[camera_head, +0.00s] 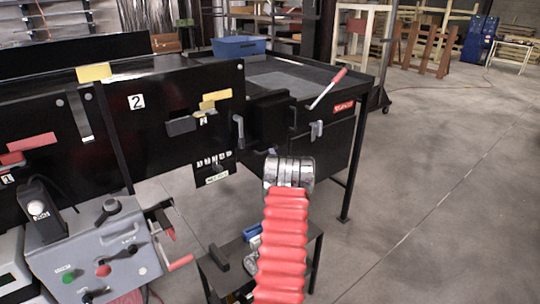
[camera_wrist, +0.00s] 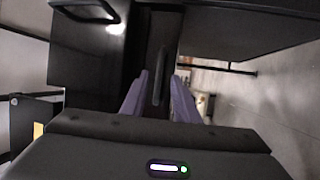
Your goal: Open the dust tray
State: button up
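In the wrist view, the two purple fingers of my gripper (camera_wrist: 160,85) stand apart. A dark upright handle (camera_wrist: 160,62) shows between them, with space on both sides; I cannot tell how far ahead it is. A black box (camera_wrist: 90,50) with a curved handle (camera_wrist: 92,10) fills the upper left. In the head view, the black conveyor unit has a protruding box (camera_head: 268,120) and a front panel (camera_head: 325,150) with a light handle (camera_head: 316,131). I cannot tell which part is the dust tray.
A grey control box (camera_head: 95,255) with a red crank (camera_head: 178,263) stands at lower left. A small dark table (camera_head: 220,280) is beside and behind my arm. A blue bin (camera_head: 238,47) sits on the conveyor top. The floor at right is clear.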

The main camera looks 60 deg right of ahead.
jog(key=shift+x, duration=1.65)
grip_shut()
jog(key=shift+f, duration=0.1)
